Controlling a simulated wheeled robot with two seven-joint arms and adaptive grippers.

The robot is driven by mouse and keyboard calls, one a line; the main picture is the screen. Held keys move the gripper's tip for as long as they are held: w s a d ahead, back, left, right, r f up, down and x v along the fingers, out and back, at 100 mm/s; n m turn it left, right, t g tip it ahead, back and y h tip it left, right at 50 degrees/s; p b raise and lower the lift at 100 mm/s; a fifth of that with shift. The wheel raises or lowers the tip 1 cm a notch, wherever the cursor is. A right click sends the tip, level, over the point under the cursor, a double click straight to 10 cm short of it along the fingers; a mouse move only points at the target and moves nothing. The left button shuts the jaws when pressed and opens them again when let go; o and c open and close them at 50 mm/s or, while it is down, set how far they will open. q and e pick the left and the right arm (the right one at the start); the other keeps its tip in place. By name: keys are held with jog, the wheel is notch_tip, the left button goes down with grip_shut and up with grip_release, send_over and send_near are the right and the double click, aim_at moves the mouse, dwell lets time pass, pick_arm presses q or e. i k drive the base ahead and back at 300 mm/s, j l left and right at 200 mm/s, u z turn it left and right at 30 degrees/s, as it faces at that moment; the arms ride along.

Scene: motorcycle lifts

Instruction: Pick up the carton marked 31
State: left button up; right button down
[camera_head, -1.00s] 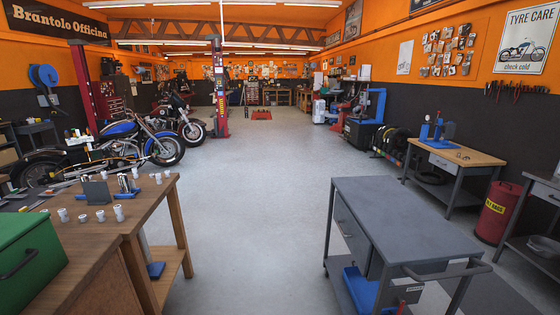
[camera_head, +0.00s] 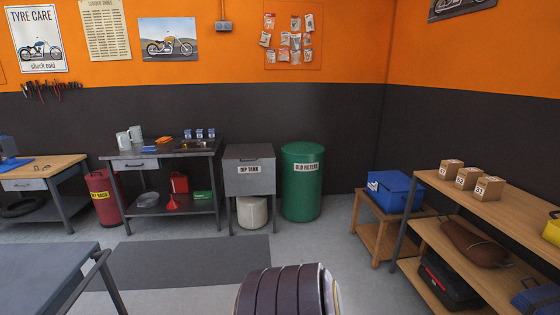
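Three small brown cartons stand in a row on the top board of the wooden shelf unit (camera_head: 520,205) at the right. They are the far carton (camera_head: 451,169), the middle carton (camera_head: 468,178) and the near carton (camera_head: 489,188). Each has a white label with dark figures on its front. The figures are too small to read surely, so I cannot tell which carton is marked 31. Neither of my grippers is in view.
A blue box (camera_head: 394,191) sits on a low wooden stand left of the shelf. A green drum (camera_head: 302,181) and a grey dip tank (camera_head: 249,171) line the wall. A dark ribbed rounded thing (camera_head: 285,291), unclear, fills the bottom middle. Floor before the shelf is clear.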

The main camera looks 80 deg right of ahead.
aim_at(486, 189)
jog(key=z, duration=4.3)
